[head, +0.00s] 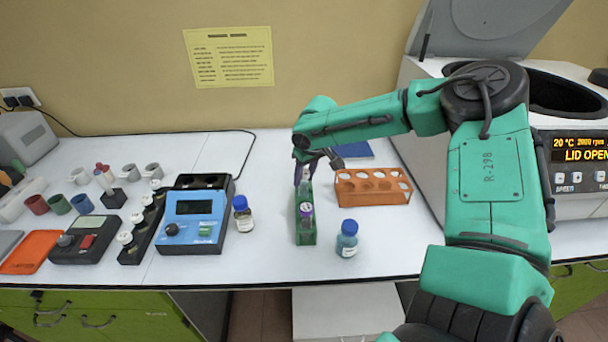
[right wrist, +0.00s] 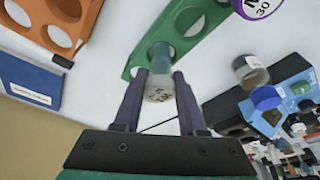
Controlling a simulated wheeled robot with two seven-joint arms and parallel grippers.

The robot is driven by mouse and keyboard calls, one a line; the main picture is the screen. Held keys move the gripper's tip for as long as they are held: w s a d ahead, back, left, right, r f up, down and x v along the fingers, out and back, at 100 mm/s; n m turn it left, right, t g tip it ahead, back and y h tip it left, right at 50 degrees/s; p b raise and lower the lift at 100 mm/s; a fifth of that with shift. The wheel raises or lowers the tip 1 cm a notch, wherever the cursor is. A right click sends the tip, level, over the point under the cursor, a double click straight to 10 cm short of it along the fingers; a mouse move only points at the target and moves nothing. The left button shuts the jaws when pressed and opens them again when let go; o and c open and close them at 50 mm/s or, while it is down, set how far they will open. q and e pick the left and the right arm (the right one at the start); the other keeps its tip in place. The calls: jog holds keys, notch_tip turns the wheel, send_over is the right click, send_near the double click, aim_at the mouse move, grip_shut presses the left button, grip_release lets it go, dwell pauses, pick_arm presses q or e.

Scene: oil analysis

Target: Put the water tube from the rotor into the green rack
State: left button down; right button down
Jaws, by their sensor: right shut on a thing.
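The green rack (head: 306,238) stands near the front middle of the table, and it also shows in the right wrist view (right wrist: 205,22). My right gripper (head: 304,163) is over the rack's far end. In the right wrist view its fingers (right wrist: 158,90) are shut on a clear tube with a pale, marked cap (right wrist: 159,92). The tube's body (right wrist: 163,54) lines up with a rack hole; how deep it sits is hard to tell. A purple-capped tube (head: 306,211) stands in the rack's nearer part. My left gripper is not in view.
An orange rack (head: 372,190) stands to the right. A blue instrument (head: 194,222) stands further left.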

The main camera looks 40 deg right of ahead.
jog(key=shift+w+f, duration=0.1)
jog(key=shift+f, duration=0.5)
jog(key=shift+c, duration=1.9)
grip_release()
jog(key=shift+r, duration=0.1)
jog(key=b+v, duration=0.1)
jog(key=v, duration=1.3)
jog(key=shift+r, duration=0.25)
